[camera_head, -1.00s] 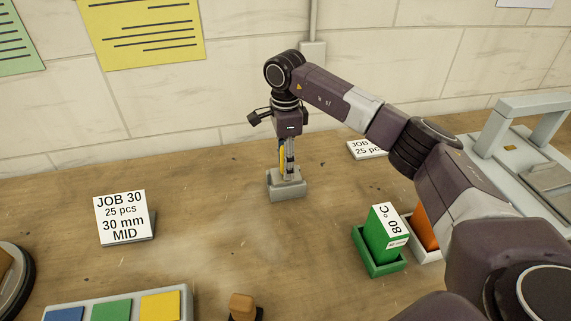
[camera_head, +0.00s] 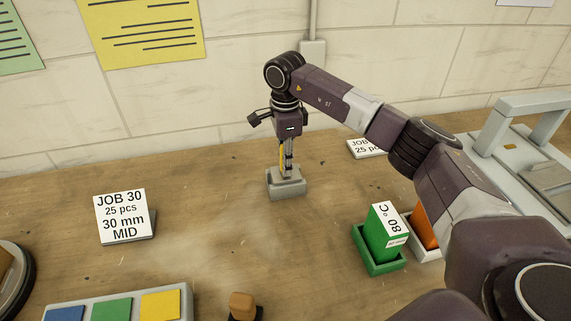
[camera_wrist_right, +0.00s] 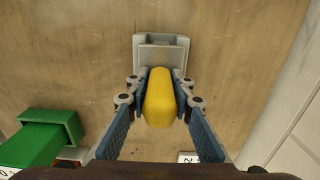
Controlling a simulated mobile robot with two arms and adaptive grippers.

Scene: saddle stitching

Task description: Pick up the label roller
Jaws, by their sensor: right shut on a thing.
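The label roller (camera_wrist_right: 160,97) appears as a rounded yellow handle between the fingers of my right gripper in the right wrist view. A thin strip of yellow also shows beside the fingers in the head view. My right gripper (camera_head: 287,160) points straight down and is shut on this yellow handle. The handle is over a grey holder (camera_head: 286,188), which also shows in the right wrist view (camera_wrist_right: 160,42). The roller's lower end is hidden, so I cannot tell whether it still rests in the holder. My left gripper is not in view.
A green bin with a green block (camera_head: 382,240) and an orange block (camera_head: 424,228) stand at the right. A JOB 30 sign (camera_head: 122,217) stands left. A tray of coloured pads (camera_head: 112,309) and a wooden-topped piece (camera_head: 242,305) are in front. The table around the holder is clear.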

